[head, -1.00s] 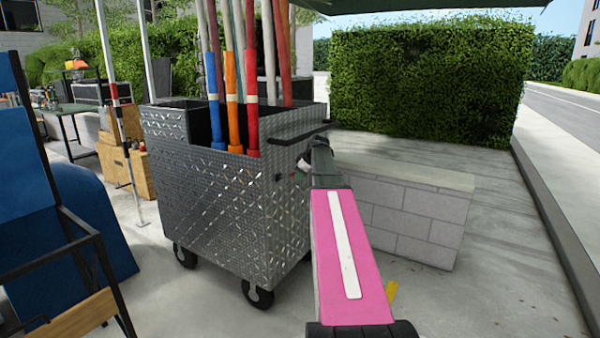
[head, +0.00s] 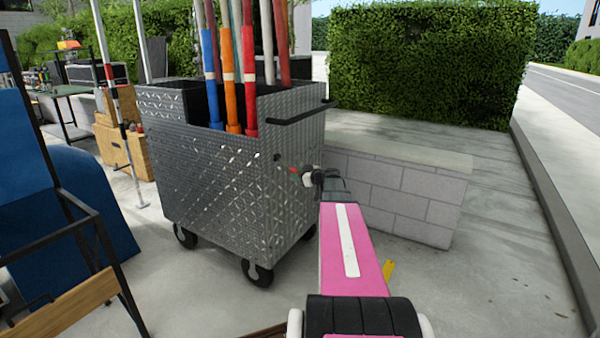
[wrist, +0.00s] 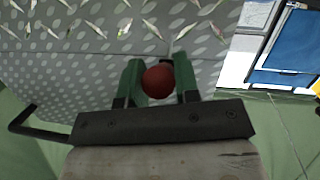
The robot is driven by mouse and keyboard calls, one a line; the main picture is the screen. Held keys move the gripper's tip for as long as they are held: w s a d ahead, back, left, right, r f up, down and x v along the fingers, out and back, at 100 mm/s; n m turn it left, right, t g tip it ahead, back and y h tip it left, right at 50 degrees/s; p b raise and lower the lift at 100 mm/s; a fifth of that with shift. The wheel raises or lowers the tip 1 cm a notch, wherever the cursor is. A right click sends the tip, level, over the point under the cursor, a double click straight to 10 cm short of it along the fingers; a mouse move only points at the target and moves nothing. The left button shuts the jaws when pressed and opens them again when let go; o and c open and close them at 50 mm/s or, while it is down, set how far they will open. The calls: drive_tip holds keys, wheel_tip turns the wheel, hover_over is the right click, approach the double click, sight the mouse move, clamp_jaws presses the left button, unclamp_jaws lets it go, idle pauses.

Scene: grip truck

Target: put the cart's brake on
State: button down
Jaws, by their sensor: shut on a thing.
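The cart (head: 215,170) is a grey diamond-plate metal box on black casters, left of centre in the head view. A red knob (head: 293,170) shows as a small spot on its right end, below the black push handle (head: 300,112). My gripper (head: 306,176) reaches it at the end of my pink arm. In the wrist view, the green fingers of my gripper (wrist: 160,84) are shut around the round red knob (wrist: 158,82). The cart's dotted metal panel (wrist: 90,60) is right behind. The lever behind the knob is mostly hidden.
Several coloured poles (head: 229,80) stand in the cart. A low block wall (head: 400,195) runs close to the right of my arm. A blue panel and black frame (head: 85,250) stand at left. Paving at right is open, with a hedge (head: 420,65) behind.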

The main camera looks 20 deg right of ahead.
drive_tip(key=shift+w+a+f+t, duration=0.15)
drive_tip(key=shift+w+f+t, duration=0.1)
drive_tip(key=shift+f+t, duration=0.2)
drive_tip(key=c, duration=0.8)
unclamp_jaws()
drive_tip(key=shift+c, duration=0.2)
drive_tip(key=v, duration=1)
drive_tip(key=shift+s+d, duration=0.25)
drive_tip(key=shift+d, duration=0.05)
